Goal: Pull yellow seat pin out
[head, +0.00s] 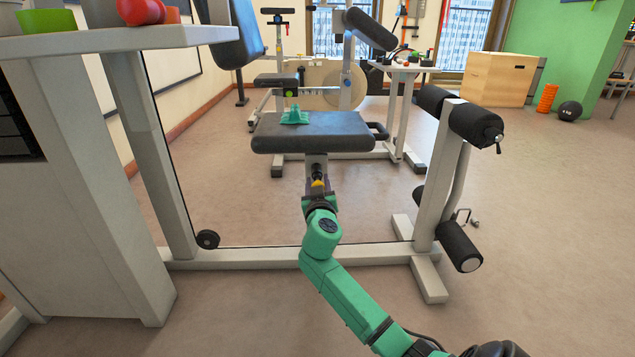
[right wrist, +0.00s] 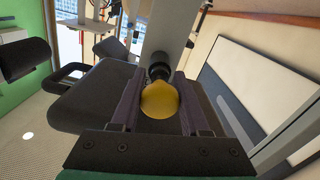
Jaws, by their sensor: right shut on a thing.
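The yellow seat pin (head: 318,183) is on the post under the dark padded seat (head: 312,132). My right gripper (head: 318,192) is at the pin, with its green arm coming up from the lower right in the head view. In the right wrist view the pin's round yellow knob (right wrist: 160,100) sits between the two fingers of my right gripper (right wrist: 160,108), which is shut on it. A dark collar (right wrist: 159,69) shows beyond the knob, against the pale post (right wrist: 165,30). How far the pin sits in the post is hidden. My left gripper is not in view.
A green item (head: 295,116) lies on the seat. Black foam rollers (head: 458,117) on a pale frame stand right of my arm. A white table (head: 120,38) with a red object is at the left. Open floor (head: 540,220) lies at the right.

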